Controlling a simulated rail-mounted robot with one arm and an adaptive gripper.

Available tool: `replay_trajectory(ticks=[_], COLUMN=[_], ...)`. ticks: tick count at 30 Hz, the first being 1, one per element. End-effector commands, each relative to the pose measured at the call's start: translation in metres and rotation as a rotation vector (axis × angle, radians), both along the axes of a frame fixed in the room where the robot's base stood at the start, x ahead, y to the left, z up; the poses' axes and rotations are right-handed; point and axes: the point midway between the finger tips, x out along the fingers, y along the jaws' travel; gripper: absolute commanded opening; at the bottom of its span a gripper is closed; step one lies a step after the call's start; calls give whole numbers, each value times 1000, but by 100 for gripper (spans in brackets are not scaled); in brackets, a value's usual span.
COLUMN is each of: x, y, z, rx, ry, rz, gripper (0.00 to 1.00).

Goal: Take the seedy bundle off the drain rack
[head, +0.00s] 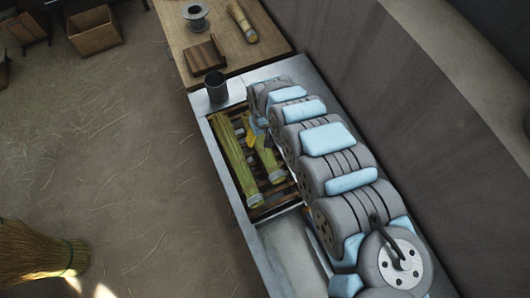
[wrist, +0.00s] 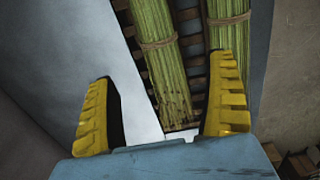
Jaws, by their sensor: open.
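Two green stalk bundles lie side by side on the slatted drain rack (head: 285,192). The right bundle in the head view (head: 271,166) shows as the middle bundle in the wrist view (wrist: 163,48). Its near end there carries brownish seed-like specks, and it has one tie band. The other bundle (head: 236,160), on the right in the wrist view (wrist: 229,38), shows no clear specks; its near end is hidden behind a finger. My gripper (head: 258,134) is over the upper end of the speckled bundle. Its yellow fingers (wrist: 165,68) are open, one on each side of that end, with nothing gripped.
A dark cup (head: 216,87) stands on the counter just above the rack. A wooden table (head: 228,50) beyond holds a spool (head: 196,16), a slatted wooden block (head: 205,54) and a tied bundle (head: 242,21). A wall runs along the right.

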Motion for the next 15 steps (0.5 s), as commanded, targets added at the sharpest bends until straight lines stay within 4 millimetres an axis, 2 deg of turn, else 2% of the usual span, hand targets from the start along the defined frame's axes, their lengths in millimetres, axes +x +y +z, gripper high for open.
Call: replay_trajectory(ticks=[1,15], x=[-1,-1], y=[1,1], z=[-9,-54], rx=[5,2], ry=[2,2], rz=[-2,-2], gripper=[87,87])
